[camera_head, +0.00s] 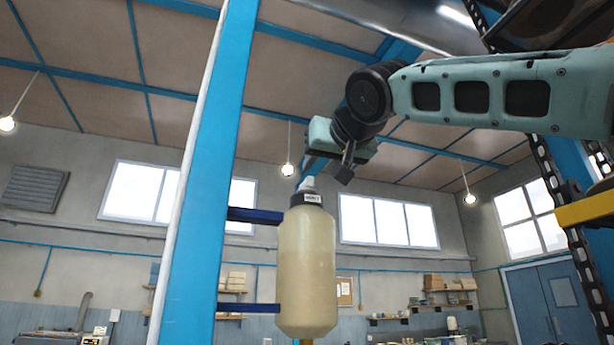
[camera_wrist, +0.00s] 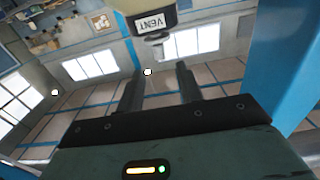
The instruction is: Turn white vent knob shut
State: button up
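The white vent knob (camera_head: 308,183) sits on top of a dark collar with a white label, at the top of a tall cream-coloured bottle (camera_head: 307,270). In the wrist view the picture is upside down, and the knob (camera_wrist: 150,44) shows below the label (camera_wrist: 151,22) reading VENT. My gripper (camera_head: 344,172) is above and to the right of the knob in the head view. In the wrist view its two dark fingers (camera_wrist: 160,70) are apart with nothing between them. The knob lies beyond the fingertips, slightly left of the middle, apart from both.
A blue upright post (camera_head: 203,180) stands left of the bottle, with two dark blue brackets (camera_head: 255,215) reaching to it. A yellow bar (camera_head: 585,208) and dark perforated metal strips are at the right. Shelves, windows and a blue door (camera_head: 550,300) lie far behind.

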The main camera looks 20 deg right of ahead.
aim_at(311, 177)
jog(key=w+p, duration=0.3)
jog(key=w, duration=0.6)
grip_shut()
